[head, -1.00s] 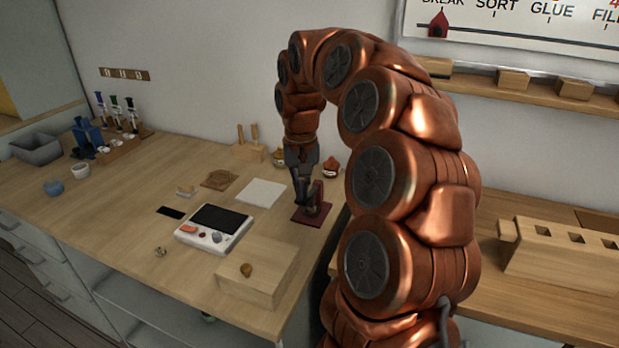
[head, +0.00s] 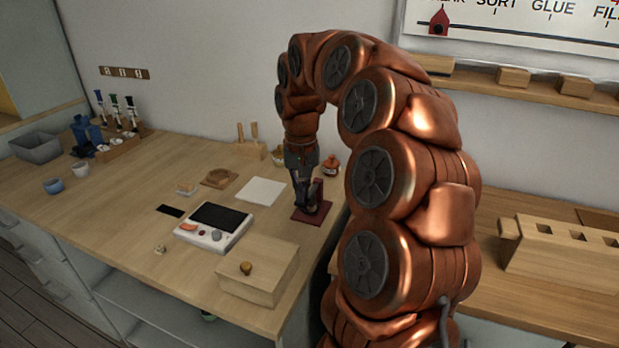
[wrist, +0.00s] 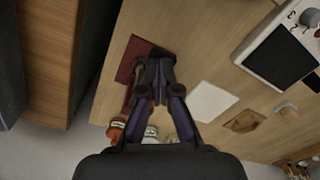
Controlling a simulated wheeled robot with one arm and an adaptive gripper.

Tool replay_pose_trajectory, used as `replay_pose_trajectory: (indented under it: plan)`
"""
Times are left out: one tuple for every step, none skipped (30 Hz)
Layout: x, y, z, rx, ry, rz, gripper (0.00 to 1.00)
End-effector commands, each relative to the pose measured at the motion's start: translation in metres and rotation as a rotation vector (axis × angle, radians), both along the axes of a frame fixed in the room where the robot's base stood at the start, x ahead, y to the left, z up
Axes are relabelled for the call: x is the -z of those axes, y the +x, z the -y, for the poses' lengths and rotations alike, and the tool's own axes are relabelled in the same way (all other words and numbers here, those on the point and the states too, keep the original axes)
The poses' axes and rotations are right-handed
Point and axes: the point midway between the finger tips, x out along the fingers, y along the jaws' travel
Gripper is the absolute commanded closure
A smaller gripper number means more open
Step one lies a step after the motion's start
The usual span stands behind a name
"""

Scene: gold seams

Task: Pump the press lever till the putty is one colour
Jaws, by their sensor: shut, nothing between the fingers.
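The press has a dark red base plate (head: 313,218) near the right end of the wooden bench, with a dark red upright part (head: 317,190) on it. My gripper (head: 302,208) is shut and empty, pointing down over the left part of the press. In the wrist view the red base (wrist: 128,62) lies left of the closed fingertips (wrist: 157,58), which partly cover it. I cannot tell whether the fingers touch the lever. The lever and any putty in the press are hidden or too small to make out.
Left of the press lie a white sheet (head: 261,191) and a white device with a dark screen (head: 213,227). A wooden box (head: 258,271) stands in front. An orange-topped jar (head: 331,168) stands close behind the press.

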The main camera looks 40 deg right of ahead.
Motion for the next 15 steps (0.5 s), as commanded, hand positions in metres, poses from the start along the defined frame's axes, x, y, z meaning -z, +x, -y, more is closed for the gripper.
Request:
replay_pose_trajectory:
  plan:
    - [0.0015, -0.0001, 0.0002, 0.0, 0.0, 0.0, 1.0]
    - [0.0021, -0.0001, 0.0002, 0.0, 0.0, 0.0, 1.0]
    - [0.0027, -0.0001, 0.0002, 0.0, 0.0, 0.0, 1.0]
    - [0.0032, -0.0001, 0.0002, 0.0, 0.0, 0.0, 1.0]
    - [0.0036, -0.0001, 0.0002, 0.0, 0.0, 0.0, 1.0]
    - [0.0043, -0.0001, 0.0002, 0.0, 0.0, 0.0, 1.0]
    - [0.0048, 0.0, 0.0002, 0.0, 0.0, 0.0, 1.0]
    - [0.0052, 0.0, 0.0002, 0.0, 0.0, 0.0, 1.0]
    - [0.0048, 0.0, 0.0002, 0.0, 0.0, 0.0, 1.0]
    - [0.0047, 0.0, 0.0002, 0.0, 0.0, 0.0, 1.0]
    - [0.0047, 0.0, 0.0002, 0.0, 0.0, 0.0, 1.0]
    - [0.0046, 0.0001, 0.0003, 0.0, 0.0, 0.0, 1.0]
    - [0.0046, 0.0001, 0.0003, 0.0, 0.0, 0.0, 1.0]
    - [0.0047, 0.0001, 0.0003, 0.0, 0.0, 0.0, 1.0]
    - [0.0048, 0.0001, 0.0003, 0.0, 0.0, 0.0, 1.0]
